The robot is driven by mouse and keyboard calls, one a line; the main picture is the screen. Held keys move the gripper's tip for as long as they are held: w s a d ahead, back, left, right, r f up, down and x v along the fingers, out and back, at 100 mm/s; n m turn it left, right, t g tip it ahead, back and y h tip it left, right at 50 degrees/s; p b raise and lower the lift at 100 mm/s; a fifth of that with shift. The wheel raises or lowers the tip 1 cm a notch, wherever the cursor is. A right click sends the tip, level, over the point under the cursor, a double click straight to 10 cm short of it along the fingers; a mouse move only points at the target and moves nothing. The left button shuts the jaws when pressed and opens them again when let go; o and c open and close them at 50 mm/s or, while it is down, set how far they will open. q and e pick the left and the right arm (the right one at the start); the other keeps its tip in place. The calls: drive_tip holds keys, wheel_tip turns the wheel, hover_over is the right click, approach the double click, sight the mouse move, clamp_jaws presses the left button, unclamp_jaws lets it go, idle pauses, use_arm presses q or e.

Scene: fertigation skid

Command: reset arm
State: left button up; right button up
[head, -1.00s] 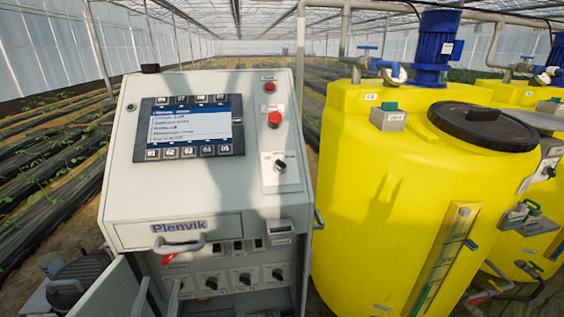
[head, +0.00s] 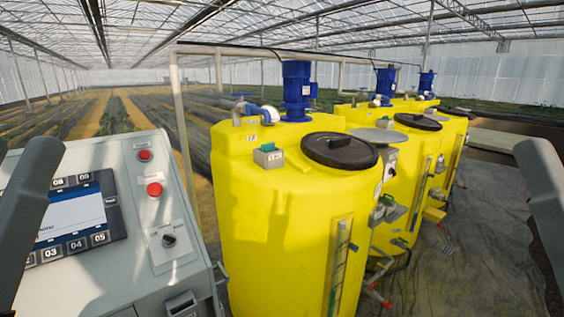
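Parts of my two arms show as dark grey links at the left and right edges of the head view. The left one crosses in front of the control cabinet's screen, and the right one stands at the far right edge. Neither gripper's fingers are in the picture, so their opening and contents are hidden. The grey control cabinet (head: 122,272) stands at the lower left, with its screen (head: 88,222) partly covered by my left arm. Two red buttons (head: 154,189) and a black rotary knob (head: 169,240) are on its sloped face.
A row of yellow tanks (head: 262,225) runs from the centre to the right, with black lids (head: 340,151) and blue motors (head: 297,92). Valves and pipes stick out low at their right side. Grey floor (head: 470,265) is open to the right. Planting rows lie behind.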

wheel_tip(320, 180, up, 30)
drive_tip(key=p, duration=2.7)
